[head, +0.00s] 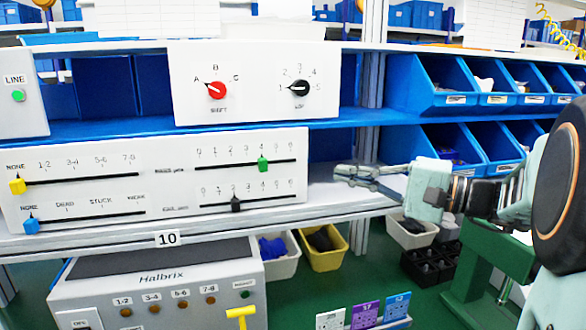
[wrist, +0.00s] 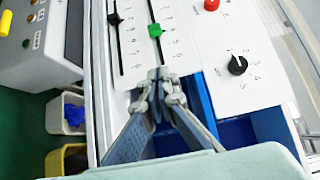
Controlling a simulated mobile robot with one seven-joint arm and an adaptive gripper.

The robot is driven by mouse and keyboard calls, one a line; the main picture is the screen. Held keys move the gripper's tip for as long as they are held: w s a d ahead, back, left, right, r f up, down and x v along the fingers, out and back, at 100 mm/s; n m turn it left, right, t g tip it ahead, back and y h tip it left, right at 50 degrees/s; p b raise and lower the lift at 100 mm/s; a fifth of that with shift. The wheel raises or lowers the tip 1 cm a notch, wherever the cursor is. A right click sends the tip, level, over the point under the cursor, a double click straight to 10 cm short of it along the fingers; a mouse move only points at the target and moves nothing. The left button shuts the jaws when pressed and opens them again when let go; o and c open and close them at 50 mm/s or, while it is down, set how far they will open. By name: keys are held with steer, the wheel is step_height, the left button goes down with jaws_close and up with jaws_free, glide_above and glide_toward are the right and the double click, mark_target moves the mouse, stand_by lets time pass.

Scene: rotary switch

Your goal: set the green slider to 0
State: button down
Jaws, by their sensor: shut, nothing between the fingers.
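The green slider (head: 262,163) sits on the upper right track of the white slider panel (head: 150,195), at about the 4 mark on a scale from 0 at left to 6 at right. It also shows in the wrist view (wrist: 155,30), just beyond my fingertips. My gripper (head: 340,173) is shut and empty, to the right of the panel's right edge, pointing left. In the wrist view my fingertips (wrist: 155,76) are near the high-number end of the green slider's track, apart from the slider. Whether they touch the panel I cannot tell.
A black slider (head: 235,204) sits below the green one, at about 2. Yellow (head: 17,184) and blue (head: 31,224) sliders are at the panel's left. Above is a panel with red (head: 216,90) and black (head: 299,88) knobs. Blue bins (head: 450,100) stand at right.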

mark_target(263, 163)
steer(key=p+x, duration=0.1)
steer(key=x, duration=0.8)
steer(key=shift+a, duration=0.15)
steer(key=a, duration=0.3)
steer(key=shift+s+a+r, duration=0.1)
steer(key=shift+s+a, duration=0.05)
steer(key=shift+a, duration=0.05)
steer(key=shift+s+a, duration=0.1)
steer(key=shift+a, duration=0.4)
